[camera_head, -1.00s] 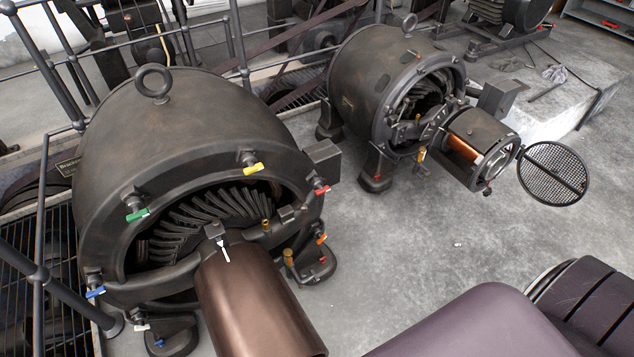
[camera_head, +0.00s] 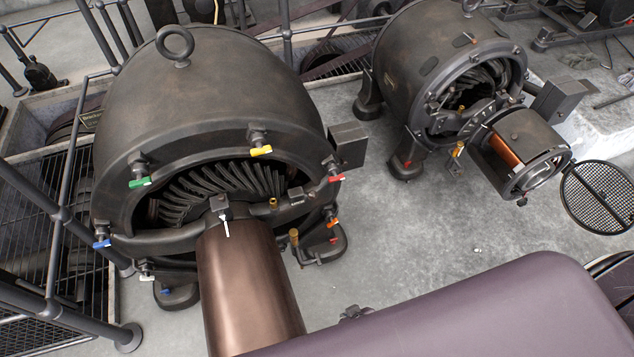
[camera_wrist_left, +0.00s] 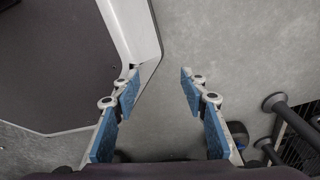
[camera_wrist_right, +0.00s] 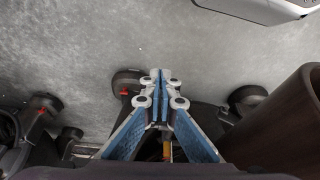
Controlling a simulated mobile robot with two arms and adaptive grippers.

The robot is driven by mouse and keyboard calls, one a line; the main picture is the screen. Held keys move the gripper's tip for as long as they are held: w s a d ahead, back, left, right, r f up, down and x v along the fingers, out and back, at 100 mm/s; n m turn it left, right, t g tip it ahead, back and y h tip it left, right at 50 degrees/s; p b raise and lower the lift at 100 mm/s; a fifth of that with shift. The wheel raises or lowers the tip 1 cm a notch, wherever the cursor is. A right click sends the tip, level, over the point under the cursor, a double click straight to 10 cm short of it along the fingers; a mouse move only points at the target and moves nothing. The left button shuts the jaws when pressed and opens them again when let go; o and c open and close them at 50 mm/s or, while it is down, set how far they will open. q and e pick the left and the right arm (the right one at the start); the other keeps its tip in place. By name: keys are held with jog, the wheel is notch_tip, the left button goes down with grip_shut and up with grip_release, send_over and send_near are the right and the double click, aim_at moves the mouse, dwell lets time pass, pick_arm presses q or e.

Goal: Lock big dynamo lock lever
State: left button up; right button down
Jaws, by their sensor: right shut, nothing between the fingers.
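The big dynamo (camera_head: 190,95) stands at the left in the head view, a dark round housing with its front open. Around its front rim are small handles: green (camera_head: 139,182), yellow (camera_head: 261,151), red (camera_head: 335,178), orange (camera_head: 331,222) and blue (camera_head: 102,244). A white-tipped lever (camera_head: 226,226) sits above the brown cylinder (camera_head: 250,290). I cannot tell which is the lock lever. My right gripper (camera_wrist_right: 160,76) is shut and empty in the right wrist view, above the floor beside the brown cylinder. My left gripper (camera_wrist_left: 159,90) is open and empty in its wrist view.
A smaller dynamo (camera_head: 430,70) stands at the back right, with a round mesh cover (camera_head: 598,195) beside it. Railings (camera_head: 60,215) run along the left. My purple-grey arm covers the lower right.

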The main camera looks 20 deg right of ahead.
jog(key=w+a+r+m+t+p, duration=0.1)
jog(key=w+a+r+t+p, duration=0.15)
jog(key=w+r, duration=1.35)
jog(key=w+d+r+m+t+p, duration=0.1)
jog(key=w+r, duration=0.2)
jog(key=r, duration=0.4)
jog(key=w+r+m+t+h, duration=0.1)
jog(key=w+r+t, duration=0.15)
jog(key=r, duration=0.45)
jog(key=w+d+r+m+p, duration=0.1)
jog(key=w+r, duration=0.3)
jog(key=r, duration=0.3)
jog(key=w+f, duration=0.1)
jog(key=f, duration=0.1)
jog(key=w+f, duration=0.2)
jog(key=f, duration=0.1)
jog(key=w+f, duration=0.2)
jog(key=shift+w+a+f, duration=0.25)
jog(key=shift+f, duration=0.1)
jog(key=shift+s+a+f, duration=0.1)
jog(key=shift+s+f, duration=0.1)
jog(key=shift+s, duration=0.25)
jog(key=shift+f, duration=0.1)
